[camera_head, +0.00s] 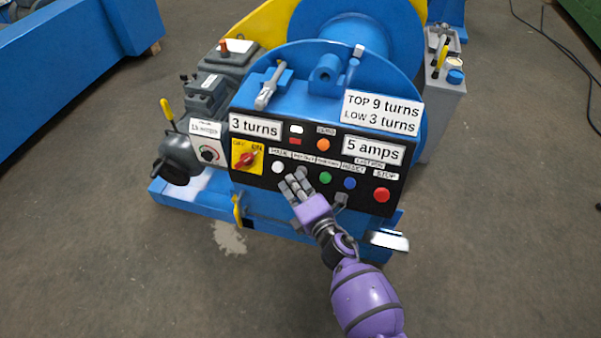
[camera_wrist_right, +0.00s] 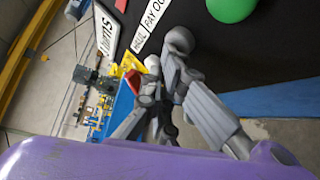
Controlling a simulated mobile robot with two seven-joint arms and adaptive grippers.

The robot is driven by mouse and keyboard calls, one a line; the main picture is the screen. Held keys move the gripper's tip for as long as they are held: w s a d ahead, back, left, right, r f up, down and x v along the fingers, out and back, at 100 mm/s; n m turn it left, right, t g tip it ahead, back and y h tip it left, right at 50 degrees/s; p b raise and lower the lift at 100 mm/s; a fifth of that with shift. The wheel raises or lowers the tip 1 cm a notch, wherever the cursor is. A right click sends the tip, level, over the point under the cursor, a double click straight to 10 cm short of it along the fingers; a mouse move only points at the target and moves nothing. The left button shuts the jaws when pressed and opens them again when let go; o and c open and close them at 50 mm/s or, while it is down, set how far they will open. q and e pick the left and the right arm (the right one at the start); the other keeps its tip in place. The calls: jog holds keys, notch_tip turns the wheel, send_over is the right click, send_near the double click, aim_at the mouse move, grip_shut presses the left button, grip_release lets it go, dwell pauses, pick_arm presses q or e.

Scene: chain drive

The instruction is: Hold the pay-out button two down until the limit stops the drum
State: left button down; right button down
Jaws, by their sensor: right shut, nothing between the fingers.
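The winch's black control panel (camera_head: 240,176) carries a row of buttons. My right gripper (camera_head: 294,184) is shut and empty, with its fingertips at the pay-out button, just right of the white haul button (camera_head: 278,167). The fingers largely cover the pay-out button in the head view. In the wrist view the grey fingers (camera_wrist_right: 190,75) reach the panel beside the PAY OUT label (camera_wrist_right: 155,14); whether the button is pressed in cannot be told. The blue drum (camera_head: 372,38) stands behind the panel. Signs read "3 turns" (camera_head: 255,127) and "TOP 9 turns, LOW 3 turns" (camera_head: 381,113). My left gripper is out of view.
Green (camera_head: 325,178), blue (camera_head: 350,183) and red stop (camera_head: 382,195) buttons lie right of my fingers. A yellow-backed red rotary switch (camera_head: 246,159) is to the left. A sign reads "5 amps" (camera_head: 373,150). Levers stand on both sides; the floor in front is clear.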

dwell(0.4)
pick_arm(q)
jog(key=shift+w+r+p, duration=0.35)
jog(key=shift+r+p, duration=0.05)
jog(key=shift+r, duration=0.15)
pick_arm(e)
jog(key=shift+s+a+r, duration=0.25)
jog(key=shift+s+r, duration=0.2)
jog(key=shift+s, duration=0.35)
